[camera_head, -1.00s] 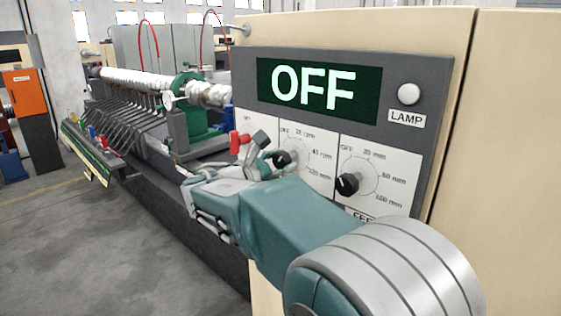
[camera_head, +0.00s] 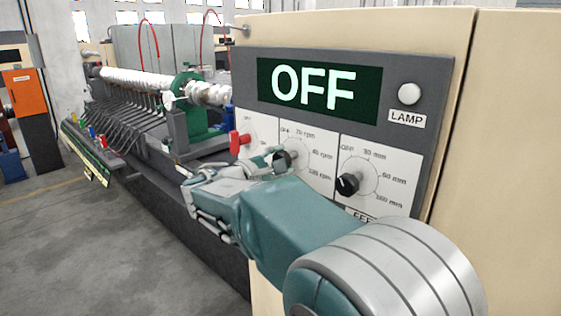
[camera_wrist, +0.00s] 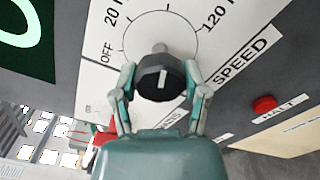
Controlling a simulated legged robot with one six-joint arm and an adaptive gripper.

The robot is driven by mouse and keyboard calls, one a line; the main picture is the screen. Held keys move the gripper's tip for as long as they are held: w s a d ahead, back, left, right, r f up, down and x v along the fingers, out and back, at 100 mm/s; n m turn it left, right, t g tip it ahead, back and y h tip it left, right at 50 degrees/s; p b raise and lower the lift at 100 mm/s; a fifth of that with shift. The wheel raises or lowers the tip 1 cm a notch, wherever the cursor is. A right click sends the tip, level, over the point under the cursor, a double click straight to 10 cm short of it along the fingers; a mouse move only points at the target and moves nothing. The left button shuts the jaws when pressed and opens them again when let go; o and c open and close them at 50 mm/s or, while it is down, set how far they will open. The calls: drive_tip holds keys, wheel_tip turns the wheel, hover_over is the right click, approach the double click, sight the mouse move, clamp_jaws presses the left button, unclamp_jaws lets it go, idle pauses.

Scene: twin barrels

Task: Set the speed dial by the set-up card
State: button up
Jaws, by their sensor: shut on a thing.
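The black speed dial (camera_head: 282,160) is on the middle white plate of the control panel, marked OFF, 20 rpm, 45 rpm and 120 rpm. In the wrist view, the speed dial (camera_wrist: 162,84) has a short white line on its face, and the printed word SPEED lies beside its plate. My gripper (camera_head: 270,157) is shut on the dial; in the wrist view my gripper (camera_wrist: 161,72) has one finger on each side of it. The display (camera_head: 318,88) above reads OFF. I cannot make out a set-up card.
A red switch (camera_head: 238,143) sits just left of the speed dial. A second black dial (camera_head: 348,184), marked in mm, is to the right. A white lamp (camera_head: 409,94) is at the upper right. In the wrist view, a red button (camera_wrist: 264,104) sits by the HALT label.

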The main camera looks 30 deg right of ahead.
idle(0.4)
drive_tip(key=o, duration=1.1)
drive_tip(key=shift+o, duration=0.2)
drive_tip(key=v, duration=1.2)
drive_tip(key=shift+f, duration=0.1)
